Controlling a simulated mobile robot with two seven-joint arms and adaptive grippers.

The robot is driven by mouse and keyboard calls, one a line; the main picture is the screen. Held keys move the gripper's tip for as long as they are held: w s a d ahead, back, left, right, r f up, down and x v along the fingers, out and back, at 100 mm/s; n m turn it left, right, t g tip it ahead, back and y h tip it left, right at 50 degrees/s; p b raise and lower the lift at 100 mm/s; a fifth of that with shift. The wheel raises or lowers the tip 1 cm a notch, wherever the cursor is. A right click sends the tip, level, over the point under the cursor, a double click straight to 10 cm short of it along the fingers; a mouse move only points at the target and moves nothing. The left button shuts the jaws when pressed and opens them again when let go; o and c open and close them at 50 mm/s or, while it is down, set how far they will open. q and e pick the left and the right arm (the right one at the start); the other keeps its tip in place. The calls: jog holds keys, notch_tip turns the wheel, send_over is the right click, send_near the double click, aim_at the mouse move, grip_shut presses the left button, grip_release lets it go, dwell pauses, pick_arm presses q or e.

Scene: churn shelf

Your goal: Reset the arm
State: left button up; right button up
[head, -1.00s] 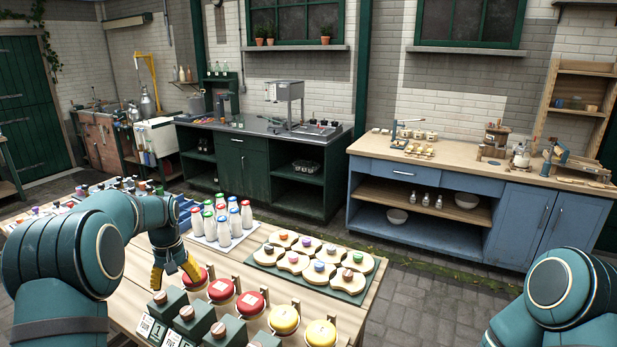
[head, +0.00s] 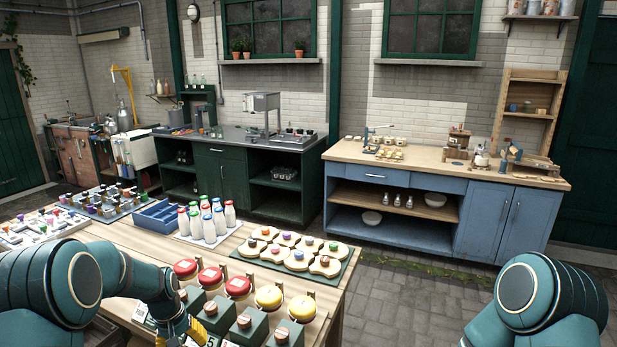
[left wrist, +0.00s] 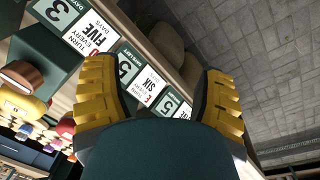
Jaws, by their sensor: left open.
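My left gripper (head: 188,335) has yellow fingers and is low at the bottom left of the head view, near the green blocks with wooden knobs (head: 242,325) at the table's front. The left wrist view shows its two yellow fingers spread apart and empty (left wrist: 158,85), with printed number cards (left wrist: 125,65) beyond them. My right arm (head: 545,295) is at the lower right of the head view, off the table. Its gripper does not show.
The wooden table (head: 135,240) holds red rounds (head: 238,286), yellow rounds (head: 268,297), capped white bottles (head: 209,225), a green tray (head: 235,254) of topped pieces and a blue crate (head: 158,218). Paved floor (head: 400,300) is clear before the blue cabinet (head: 390,220).

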pick_arm(q)
jog(key=s+d+f+m+h+b, duration=0.1)
jog(key=s+d+f+h+b, duration=0.1)
jog(key=s+d+f, duration=1.15)
jog(key=s+d+f+t+h+b, duration=0.1)
jog(key=s+d+f, duration=0.1)
jog(key=s+d, duration=0.5)
jog(key=s, duration=0.3)
jog(key=shift+s+m+t, duration=0.3)
jog(key=shift+m, duration=0.1)
pick_arm(e)
jog(key=f, duration=0.1)
jog(key=s+f, duration=0.1)
jog(key=f, duration=0.1)
jog(key=shift+a+f, duration=0.1)
jog(key=shift+f, duration=0.05)
